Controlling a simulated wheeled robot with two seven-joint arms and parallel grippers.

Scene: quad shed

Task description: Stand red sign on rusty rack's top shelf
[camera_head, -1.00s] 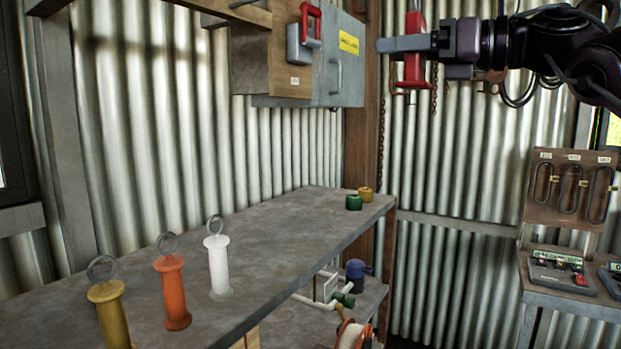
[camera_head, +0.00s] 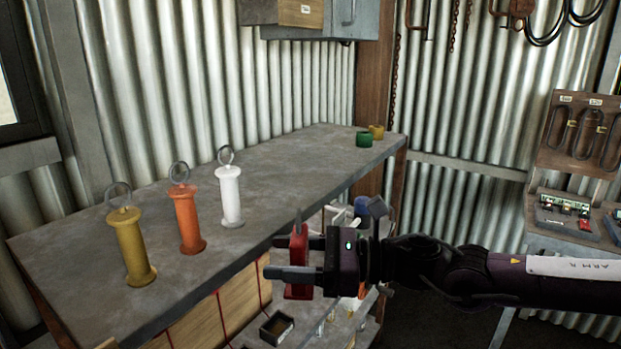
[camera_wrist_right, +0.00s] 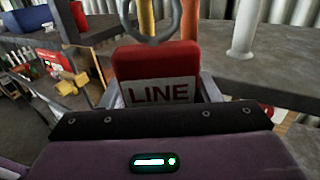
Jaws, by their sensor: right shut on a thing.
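My right gripper (camera_head: 291,258) is shut on the red sign (camera_head: 298,262). In the right wrist view the sign (camera_wrist_right: 155,62) is upright between the fingers, with a white label reading LINE and a grey ring above it. In the head view the sign shows nearly edge-on, just outside the front edge of the rack's grey top shelf (camera_head: 280,165), apart from it as far as I can tell. A yellow (camera_head: 131,245), an orange (camera_head: 187,220) and a white (camera_head: 230,195) ringed post stand on that shelf. My left gripper is not in view.
A green (camera_head: 363,139) and a yellow (camera_head: 377,131) small pot sit at the shelf's far right end. The shelf's middle, between the white post and the pots, is bare. Lower shelves hold clutter behind my gripper. A hook board (camera_head: 587,130) stands at right.

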